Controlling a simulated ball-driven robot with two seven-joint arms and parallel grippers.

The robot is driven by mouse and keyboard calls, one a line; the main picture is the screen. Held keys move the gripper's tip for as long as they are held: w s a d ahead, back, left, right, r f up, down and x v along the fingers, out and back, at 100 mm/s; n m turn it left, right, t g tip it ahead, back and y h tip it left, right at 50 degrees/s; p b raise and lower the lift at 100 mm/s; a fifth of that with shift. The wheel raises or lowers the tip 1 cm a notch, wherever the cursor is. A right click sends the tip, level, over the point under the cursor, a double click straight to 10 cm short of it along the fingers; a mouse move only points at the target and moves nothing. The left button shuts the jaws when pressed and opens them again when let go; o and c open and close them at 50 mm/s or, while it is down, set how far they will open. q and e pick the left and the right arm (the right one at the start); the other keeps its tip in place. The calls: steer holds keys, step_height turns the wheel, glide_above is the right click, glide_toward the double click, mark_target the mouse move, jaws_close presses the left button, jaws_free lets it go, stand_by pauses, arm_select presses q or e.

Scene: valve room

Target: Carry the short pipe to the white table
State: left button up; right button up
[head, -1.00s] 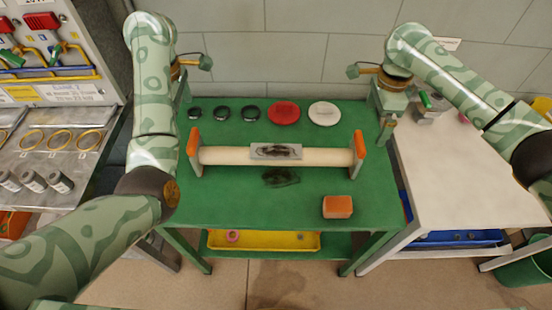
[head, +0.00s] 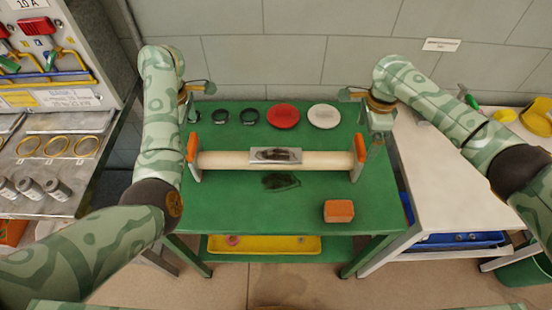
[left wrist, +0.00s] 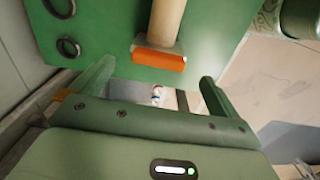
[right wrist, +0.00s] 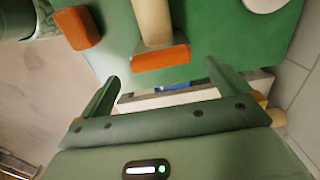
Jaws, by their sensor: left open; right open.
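The short pipe (head: 225,160) is a cream tube lying level across the green table, between two orange-topped end plates. A grey plate with a dark smudge (head: 275,155) sits at its middle. My left gripper (head: 189,122) is open and empty beside the pipe's left end; in the left wrist view the orange end (left wrist: 160,60) lies just beyond its fingers (left wrist: 157,76). My right gripper (head: 375,140) is open and empty beside the right end; the right wrist view shows that orange end (right wrist: 161,57) just beyond its fingers (right wrist: 161,74). The white table (head: 455,185) stands at right.
The green table (head: 230,205) also holds several dark rings (head: 220,116), a red disc (head: 283,116), a white disc (head: 323,116) and an orange block (head: 339,211). Yellow items (head: 537,116) sit on the white table's far side. A metal bench (head: 40,175) stands at left.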

mark_target(195, 150)
arm_select(q)
step_height(195, 150, down, 9)
steer(key=shift+f, duration=0.2)
arm_select(e)
step_height(195, 150, down, 9)
steer(key=shift+f, duration=0.2)
arm_select(q)
steer(key=c, duration=1.7)
arm_select(e)
steer(key=c, duration=1.7)
arm_select(q)
steer(key=shift+r, duration=0.1)
steer(key=shift+c, duration=0.2)
arm_select(e)
steer(key=shift+w+r, duration=0.1)
steer(key=shift+c, duration=0.2)
